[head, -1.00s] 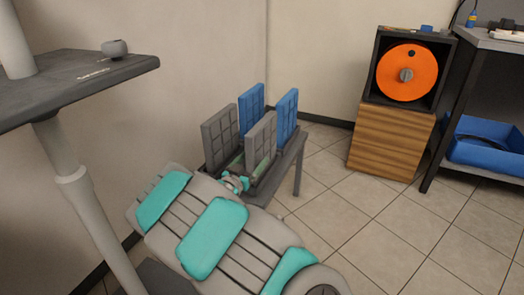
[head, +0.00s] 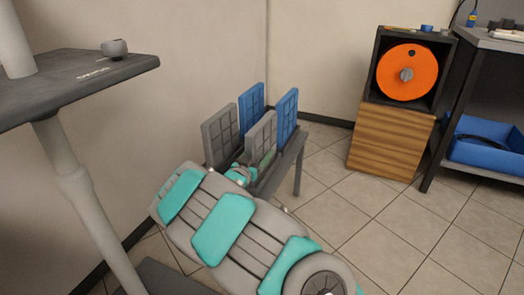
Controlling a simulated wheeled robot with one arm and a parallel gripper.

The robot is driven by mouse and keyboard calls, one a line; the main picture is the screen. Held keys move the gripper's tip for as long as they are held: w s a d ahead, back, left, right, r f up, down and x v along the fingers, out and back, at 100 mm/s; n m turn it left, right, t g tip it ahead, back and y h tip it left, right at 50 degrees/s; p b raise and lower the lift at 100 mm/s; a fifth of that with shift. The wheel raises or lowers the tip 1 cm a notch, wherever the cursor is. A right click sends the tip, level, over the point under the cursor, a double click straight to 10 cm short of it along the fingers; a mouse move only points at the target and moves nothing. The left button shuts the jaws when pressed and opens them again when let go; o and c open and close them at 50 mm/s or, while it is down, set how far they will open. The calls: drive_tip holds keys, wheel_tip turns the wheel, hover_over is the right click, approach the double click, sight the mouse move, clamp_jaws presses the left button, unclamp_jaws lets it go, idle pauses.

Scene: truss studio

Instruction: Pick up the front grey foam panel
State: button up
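Two grey foam panels and two blue ones stand upright on a small dark table (head: 289,163) by the wall corner. The front grey panel (head: 262,137) is the nearer right one. The other grey panel (head: 220,136) stands to its left. The blue panels (head: 252,106) (head: 287,115) stand behind them. My gripper (head: 250,170) is low at the near side of the panels, by the base of the front grey panel. My arm covers much of it, and its fingers are too small and hidden to tell whether they touch a panel.
A dark stand (head: 75,88) with a small grey object (head: 114,47) is at the left. A wooden cabinet (head: 391,143) with an orange disc (head: 404,72) stands at the right, beside a workbench with a blue bin (head: 487,150). The tiled floor between is clear.

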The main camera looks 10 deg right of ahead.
clamp_jaws()
idle(0.4)
